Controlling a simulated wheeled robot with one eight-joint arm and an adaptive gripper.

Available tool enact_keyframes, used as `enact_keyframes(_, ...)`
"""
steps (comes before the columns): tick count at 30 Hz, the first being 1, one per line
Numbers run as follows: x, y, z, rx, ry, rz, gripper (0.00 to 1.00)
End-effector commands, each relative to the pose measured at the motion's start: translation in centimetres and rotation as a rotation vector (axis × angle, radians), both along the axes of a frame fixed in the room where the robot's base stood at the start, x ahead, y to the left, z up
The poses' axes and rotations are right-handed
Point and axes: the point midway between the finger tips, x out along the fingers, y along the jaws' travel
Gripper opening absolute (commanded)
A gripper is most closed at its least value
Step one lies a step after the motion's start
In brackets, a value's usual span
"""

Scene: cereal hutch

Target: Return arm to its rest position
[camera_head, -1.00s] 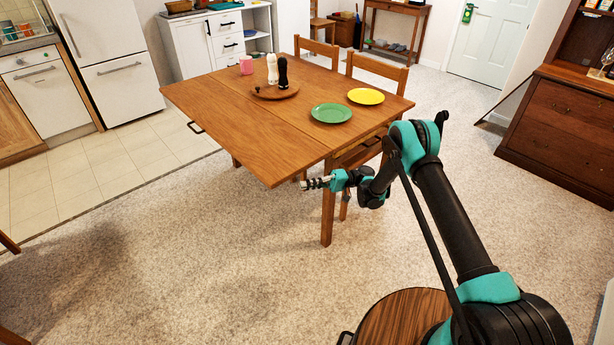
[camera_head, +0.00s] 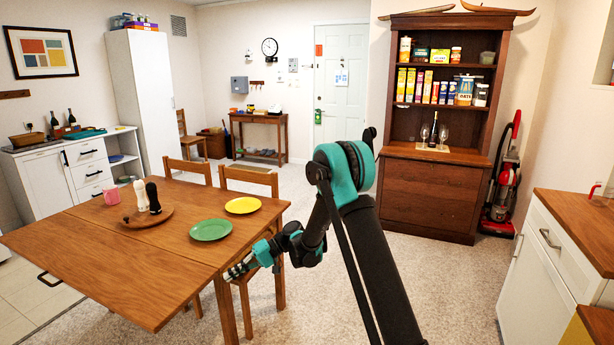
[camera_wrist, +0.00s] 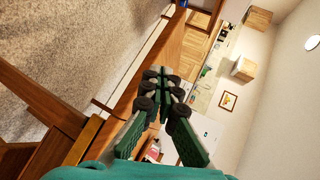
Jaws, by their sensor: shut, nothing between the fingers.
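My arm reaches up from the bottom of the head view and bends down to the left. My gripper (camera_head: 238,270) hangs beside the right edge of the wooden dining table (camera_head: 110,262), in front of a chair. In the wrist view my gripper (camera_wrist: 160,82) has its fingers together with nothing between them. The wrist view is turned sideways.
A chair (camera_head: 250,182) stands behind. A cereal hutch (camera_head: 430,195) and red vacuum (camera_head: 502,195) are further back. Carpet between is clear.

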Motion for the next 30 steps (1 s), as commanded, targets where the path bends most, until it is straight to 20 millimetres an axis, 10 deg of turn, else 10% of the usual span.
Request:
enact_keyframes(14, -3.1, -15.2, 4.5, -0.37, -0.179, -0.269, 0.0)
enact_keyframes(30, -13.5, -33.7, 4.4, -0.797, -0.386, -0.523, 0.0)
